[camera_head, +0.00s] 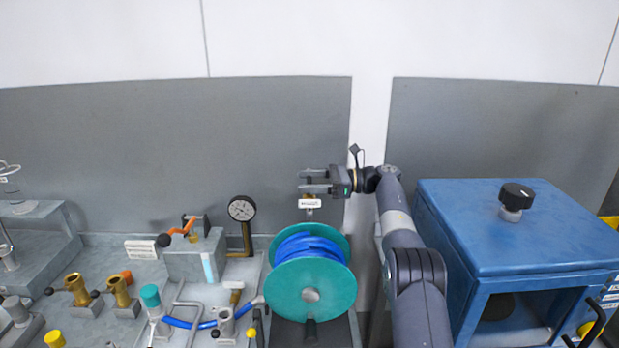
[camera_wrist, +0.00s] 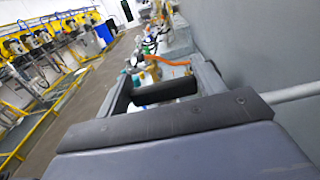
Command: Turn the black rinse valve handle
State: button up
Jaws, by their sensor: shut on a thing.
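My gripper (camera_head: 304,181) reaches left from my arm, above and behind the teal hose reel. In the wrist view its two fingers (camera_wrist: 160,84) stand either side of a black bar, the rinse valve handle (camera_wrist: 165,92), and are shut on it. The bar lies across the gap between them. In the head view the handle is mostly hidden by the fingers.
The hose reel (camera_head: 312,290) with blue hose stands below my gripper. A pressure gauge (camera_head: 242,208) and an orange-handled valve (camera_head: 183,228) are to the left. A blue cabinet (camera_head: 520,235) with a black knob stands right of my arm. A grey wall panel (camera_head: 180,150) is behind.

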dwell(0.3)
jog(key=o, duration=1)
jog(key=shift+f+m+t+b, duration=0.3)
jog(key=shift+t+b, duration=0.2)
jog(key=shift+b, duration=1)
jog(key=m+t+b, duration=0.1)
jog(key=b, duration=0.3)
jog(key=shift+t, duration=0.3)
jog(key=m+t+b, duration=0.2)
jog(key=t+b, duration=0.1)
jog(key=b, duration=0.3)
jog(key=shift+h, duration=0.4)
